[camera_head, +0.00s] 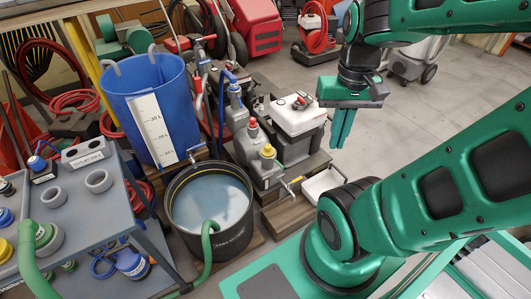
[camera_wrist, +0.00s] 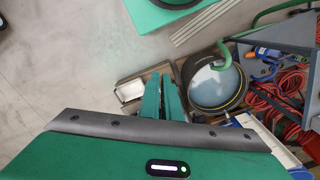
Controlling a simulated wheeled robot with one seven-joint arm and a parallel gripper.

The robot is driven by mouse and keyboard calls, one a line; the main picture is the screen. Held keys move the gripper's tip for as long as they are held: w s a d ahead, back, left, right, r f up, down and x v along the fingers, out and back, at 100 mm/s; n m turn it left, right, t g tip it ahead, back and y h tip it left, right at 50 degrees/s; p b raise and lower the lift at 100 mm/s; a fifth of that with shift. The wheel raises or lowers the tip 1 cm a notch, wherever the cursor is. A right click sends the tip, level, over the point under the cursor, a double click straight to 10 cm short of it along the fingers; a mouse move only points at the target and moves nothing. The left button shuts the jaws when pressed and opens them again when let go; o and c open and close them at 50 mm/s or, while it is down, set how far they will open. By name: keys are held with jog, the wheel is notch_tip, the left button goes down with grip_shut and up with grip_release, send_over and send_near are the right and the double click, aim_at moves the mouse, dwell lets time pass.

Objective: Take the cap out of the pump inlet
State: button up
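My gripper (camera_head: 342,127) hangs with its green fingers pointing down, to the right of the white-topped unit and above the floor. Its two fingers (camera_wrist: 165,98) look close together in the wrist view, and nothing shows between them. A row of grey units stands left of it, with a blue cap (camera_head: 233,87), a red cap (camera_head: 253,122) and a yellow cap (camera_head: 267,150). I cannot tell which part is the pump inlet or its cap. The white-topped unit (camera_head: 299,115) has red and dark fittings on top.
A black tub of water (camera_head: 240,232) with a green hose stands below the blue barrel (camera_head: 148,98). A grey cart (camera_head: 90,225) with rings and coloured fittings is at left. A white tray (camera_head: 322,184) lies near the row.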

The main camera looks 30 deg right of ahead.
jog(key=o, duration=0.5)
jog(key=shift+s+r, duration=0.15)
jog(key=shift+s, duration=0.25)
jog(key=o, duration=0.4)
jog(key=shift+w+d, duration=0.1)
jog(key=w+d+f+n, duration=0.3)
jog(key=w+f+n, duration=0.35)
jog(key=w, duration=0.55)
jog(key=n+t+y, duration=0.6)
jog(key=t, duration=0.1)
send_near(270, 147)
jog(key=s+a+r, duration=0.5)
jog(key=a, duration=0.2)
jog(key=w+d+f+t, duration=0.1)
jog(key=w+f+t, duration=0.1)
jog(key=f, duration=0.1)
jog(key=w+d+f+m+t+h, duration=0.1)
jog(key=w+f+t, duration=0.1)
jog(key=f, duration=0.2)
jog(key=w+d+f+m+t+h, duration=0.1)
jog(key=w+f+t, duration=0.1)
jog(key=f, duration=0.2)
jog(key=shift+w+m, duration=0.25)
jog(key=shift+d+r+x, duration=0.1)
jog(key=shift+r+x, duration=0.05)
jog(key=shift+x, duration=1.2)
jog(key=shift+d+r+x, duration=0.1)
jog(key=shift+x, duration=1.25)
